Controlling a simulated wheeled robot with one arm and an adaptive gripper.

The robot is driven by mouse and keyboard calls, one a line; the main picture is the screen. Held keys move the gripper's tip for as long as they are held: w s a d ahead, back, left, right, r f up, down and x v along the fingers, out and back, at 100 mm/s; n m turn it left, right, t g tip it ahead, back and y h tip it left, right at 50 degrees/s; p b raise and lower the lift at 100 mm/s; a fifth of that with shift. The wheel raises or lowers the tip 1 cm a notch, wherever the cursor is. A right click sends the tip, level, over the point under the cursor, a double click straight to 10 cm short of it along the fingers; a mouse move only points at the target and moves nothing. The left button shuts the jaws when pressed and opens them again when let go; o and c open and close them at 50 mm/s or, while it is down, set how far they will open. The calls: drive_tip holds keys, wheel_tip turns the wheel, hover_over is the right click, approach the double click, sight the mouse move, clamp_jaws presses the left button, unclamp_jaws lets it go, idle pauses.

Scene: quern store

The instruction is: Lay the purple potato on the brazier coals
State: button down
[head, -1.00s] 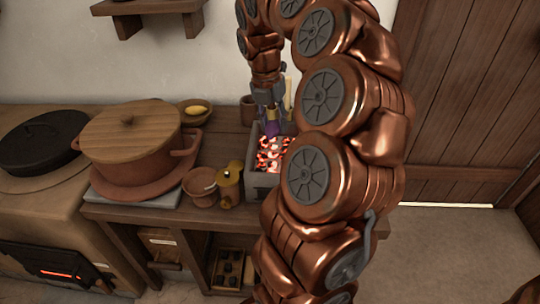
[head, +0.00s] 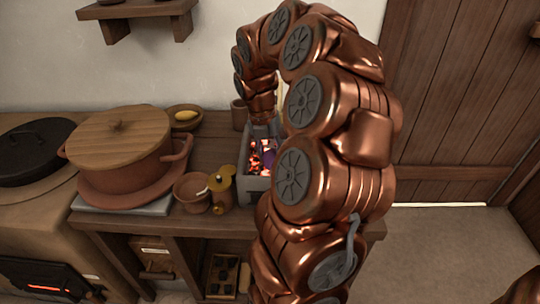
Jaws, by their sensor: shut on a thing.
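The brazier (head: 255,188) is a grey box of glowing red and orange coals on the wooden counter, partly hidden by my arm. The purple potato (head: 270,157) is at the coals, with its right side hidden behind my arm. My gripper (head: 264,137) is low over the brazier, shut on the potato. Its fingertips are hard to make out. I cannot tell whether the potato touches the coals.
A lidded clay pot (head: 122,160) stands left on the counter. A small clay bowl (head: 193,190) and a yellow-brown lidded jar (head: 221,187) stand left of the brazier. Behind are a bowl with a yellow item (head: 185,116) and a cup (head: 239,113).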

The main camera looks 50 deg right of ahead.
drive_tip(key=shift+f, duration=0.4)
drive_tip(key=shift+f, duration=0.2)
drive_tip(key=c, duration=0.7)
unclamp_jaws()
drive_tip(key=r, duration=0.4)
drive_tip(key=w+a+r+p, duration=0.1)
drive_tip(key=r, duration=0.3)
drive_tip(key=r+p, duration=0.1)
drive_tip(key=r, duration=0.3)
drive_tip(key=shift+w+a+r, duration=0.15)
